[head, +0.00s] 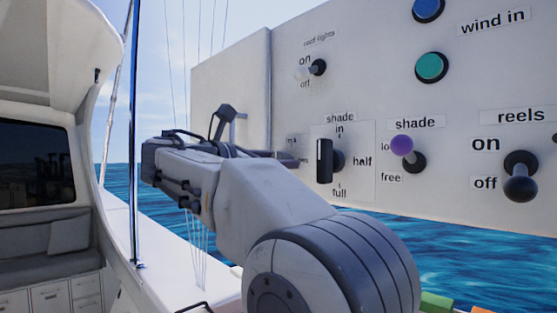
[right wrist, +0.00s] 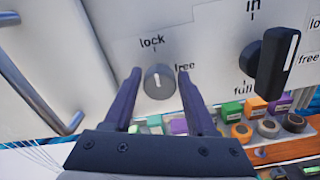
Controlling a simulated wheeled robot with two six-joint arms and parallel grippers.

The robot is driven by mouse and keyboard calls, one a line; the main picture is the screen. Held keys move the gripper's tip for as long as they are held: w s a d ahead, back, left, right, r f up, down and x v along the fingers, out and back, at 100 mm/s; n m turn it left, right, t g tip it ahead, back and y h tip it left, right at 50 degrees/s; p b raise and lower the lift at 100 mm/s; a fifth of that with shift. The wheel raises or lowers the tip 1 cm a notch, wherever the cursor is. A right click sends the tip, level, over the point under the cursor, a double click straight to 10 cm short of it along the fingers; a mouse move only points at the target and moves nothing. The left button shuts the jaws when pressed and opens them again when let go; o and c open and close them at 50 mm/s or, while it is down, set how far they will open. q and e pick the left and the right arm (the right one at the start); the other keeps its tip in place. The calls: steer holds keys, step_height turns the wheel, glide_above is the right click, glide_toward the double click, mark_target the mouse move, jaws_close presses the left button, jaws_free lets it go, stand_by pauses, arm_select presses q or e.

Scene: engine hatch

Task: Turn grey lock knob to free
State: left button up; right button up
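The grey lock knob (right wrist: 159,82) is a round dial on the white panel, with "lock" printed above it and "free" to its upper right. Its pale mark appears to point up toward "lock". My right gripper (right wrist: 160,73) is open, with one dark finger on each side of the knob and a visible gap on both sides. Whether the fingertips reach past the knob's face is hard to tell. In the head view my right gripper (head: 297,158) is at the panel's lower left, and the knob is hidden behind it. My left gripper is not in view.
The black shade knob (head: 325,160) stands out just right of my right gripper; it also shows in the right wrist view (right wrist: 277,62). Further right are the purple-tipped shade lever (head: 402,146) and the reels lever (head: 520,180). A metal handle (right wrist: 65,122) lies left.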

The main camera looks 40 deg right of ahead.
jaws_close()
steer(key=m+b, duration=0.2)
steer(key=m, duration=0.2)
steer(key=shift+f+b, duration=0.2)
steer(key=shift+b, duration=0.15)
steer(key=m+b, duration=0.2)
steer(key=m, duration=0.2)
steer(key=shift+m, duration=0.3)
steer(key=m+b, duration=0.3)
steer(key=m, duration=0.2)
steer(key=shift+m+b, duration=0.6)
steer(key=shift+m, duration=1.5)
steer(key=shift+o, duration=2.4)
jaws_free()
steer(key=shift+r, duration=0.1)
